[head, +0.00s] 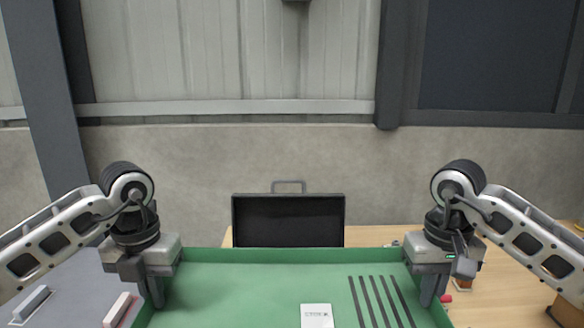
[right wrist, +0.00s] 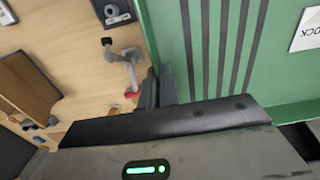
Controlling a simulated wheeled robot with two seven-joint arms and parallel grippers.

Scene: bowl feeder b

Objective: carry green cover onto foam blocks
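The green cover (head: 240,285) is a wide tray-like panel with a raised rim, several dark stripes and a white label (head: 317,316). It spans the space between my grippers, and its near part is cut off by the frame. My left gripper (head: 156,292) is shut on its left rim. My right gripper (head: 430,290) is shut on its right rim; the right wrist view also shows the cover (right wrist: 200,50) at the fingers (right wrist: 158,90). A pale pink block (head: 117,310) and a grey block (head: 31,302) lie at the left; I cannot tell whether these are the foam blocks.
An open black case (head: 288,220) stands behind the cover. A wooden table (head: 500,290) lies to the right, with a grey metal fixture (right wrist: 124,60) and a brown box (right wrist: 25,85). A grey surface (head: 65,285) lies at left.

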